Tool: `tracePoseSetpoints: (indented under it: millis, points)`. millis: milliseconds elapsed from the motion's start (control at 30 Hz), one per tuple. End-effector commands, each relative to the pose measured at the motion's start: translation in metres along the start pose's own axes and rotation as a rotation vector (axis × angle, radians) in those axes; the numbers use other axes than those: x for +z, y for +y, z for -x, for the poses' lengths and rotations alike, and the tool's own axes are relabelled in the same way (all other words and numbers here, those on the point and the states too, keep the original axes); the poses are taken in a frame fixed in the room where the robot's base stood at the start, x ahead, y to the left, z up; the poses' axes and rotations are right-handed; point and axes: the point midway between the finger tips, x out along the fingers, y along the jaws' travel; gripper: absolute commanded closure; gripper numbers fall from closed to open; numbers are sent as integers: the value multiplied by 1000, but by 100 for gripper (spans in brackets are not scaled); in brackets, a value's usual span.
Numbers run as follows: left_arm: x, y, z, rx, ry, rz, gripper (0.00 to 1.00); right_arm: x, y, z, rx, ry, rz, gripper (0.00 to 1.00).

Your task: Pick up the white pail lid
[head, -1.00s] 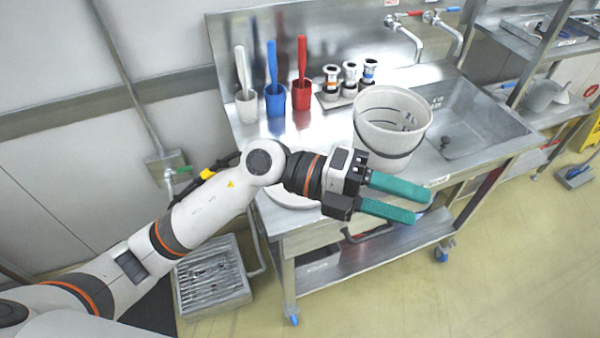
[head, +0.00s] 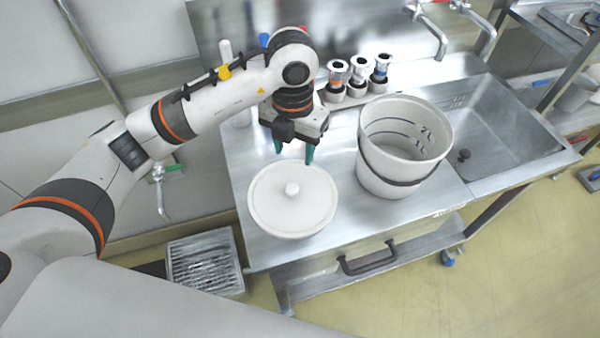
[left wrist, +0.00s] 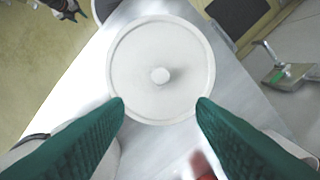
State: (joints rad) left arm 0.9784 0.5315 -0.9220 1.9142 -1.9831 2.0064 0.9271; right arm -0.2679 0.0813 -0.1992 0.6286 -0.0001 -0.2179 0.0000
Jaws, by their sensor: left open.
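The white pail lid (head: 270,212) lies flat on the steel counter, left of the pail, with a round knob (head: 292,189) at its middle. My left gripper (head: 294,158) points down above the counter at the lid's far edge, with its green fingers apart and nothing between them. In the left wrist view the lid (left wrist: 135,85) is beyond the open fingertips (left wrist: 160,104), its knob roughly centred between them. The white pail (head: 385,172) stands upright and open to the right of the lid.
A steel sink (head: 500,140) is right of the pail. Several small capped fittings (head: 358,75) stand on a holder behind it. My left arm hides most of the coloured cups at the back. A drawer handle (head: 368,258) sits below the counter's front edge.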

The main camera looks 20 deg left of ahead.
Motion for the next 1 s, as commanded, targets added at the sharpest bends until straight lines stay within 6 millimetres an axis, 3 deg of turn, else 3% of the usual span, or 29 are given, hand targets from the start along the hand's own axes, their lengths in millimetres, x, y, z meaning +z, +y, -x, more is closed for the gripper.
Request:
tracePoseSetpoints:
  millis: [67, 300, 400, 567, 733, 1000]
  points:
    - [2, 0, -10, -1, -8, 1, 49, 1, 0, 3, 0, -1, 0, 52]
    - [2, 0, -50, 1, -7, 0, 49, -45, 10, 20, 12, 69, -1, 52]
    - [1, 0, -60, 2, -5, -1, 49, -53, 11, 23, 15, 80, -1, 52]
    - [1, 0, -71, 2, -6, -1, 49, -36, 8, 27, 11, 58, -1, 52]
    - [-1, -3, -95, 2, -8, -1, 49, -10, 5, 42, 7, 19, 0, 52]
    - [-2, -3, -118, 1, -3, -3, 49, -21, 6, 44, 9, 35, 0, 52]
